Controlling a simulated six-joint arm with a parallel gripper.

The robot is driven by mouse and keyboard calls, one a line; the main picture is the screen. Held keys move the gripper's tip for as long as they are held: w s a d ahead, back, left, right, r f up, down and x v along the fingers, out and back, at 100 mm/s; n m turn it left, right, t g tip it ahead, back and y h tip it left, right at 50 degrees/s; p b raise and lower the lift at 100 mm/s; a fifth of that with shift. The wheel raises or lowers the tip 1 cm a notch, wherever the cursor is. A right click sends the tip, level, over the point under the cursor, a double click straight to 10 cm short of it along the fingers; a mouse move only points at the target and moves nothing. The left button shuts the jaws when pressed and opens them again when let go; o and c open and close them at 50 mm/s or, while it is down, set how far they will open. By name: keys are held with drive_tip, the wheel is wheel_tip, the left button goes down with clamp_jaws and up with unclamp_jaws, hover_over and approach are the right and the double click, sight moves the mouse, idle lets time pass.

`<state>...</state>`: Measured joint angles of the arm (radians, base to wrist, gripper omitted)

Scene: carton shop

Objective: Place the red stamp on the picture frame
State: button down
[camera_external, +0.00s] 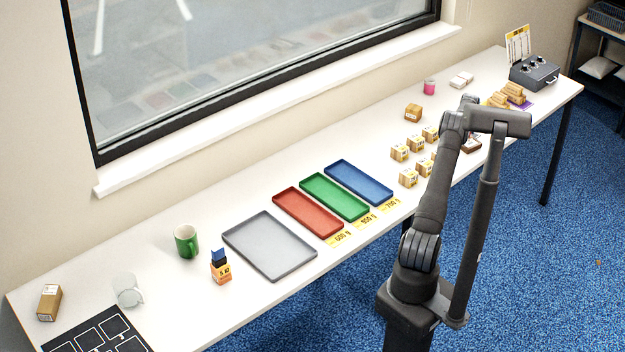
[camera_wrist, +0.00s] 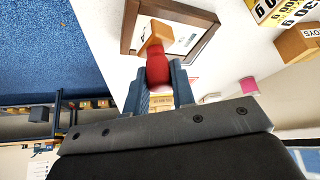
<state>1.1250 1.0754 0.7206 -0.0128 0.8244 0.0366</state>
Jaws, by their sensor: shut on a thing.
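The red stamp, with a red grip (camera_wrist: 158,70) and a light wooden block (camera_wrist: 156,36), is in the wrist view. My gripper (camera_wrist: 157,78) is shut on the red grip, one finger on each side. The wooden block points away from the gripper, over the picture frame. The picture frame (camera_wrist: 205,17) has a brown border and a pale inside, and lies flat on the white table. I cannot tell whether the block touches it. In the external view, a small brown-edged item (camera_external: 471,147), probably the frame, shows beside my arm; the arm hides my gripper and the stamp.
Several small cartons (camera_external: 400,152) stand left of the arm. Red (camera_external: 290,200), green (camera_external: 320,182) and blue (camera_external: 350,170) trays and a grey tray (camera_external: 268,245) lie further left.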

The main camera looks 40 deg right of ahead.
drive_tip(key=shift+f, duration=0.8)
drive_tip(key=shift+f, duration=0.1)
drive_tip(key=c, duration=1.2)
unclamp_jaws()
drive_tip(key=shift+s+a+r, duration=0.1)
drive_tip(key=shift+r, duration=0.3)
drive_tip(key=v, duration=1.1)
drive_tip(key=shift+a, duration=0.15)
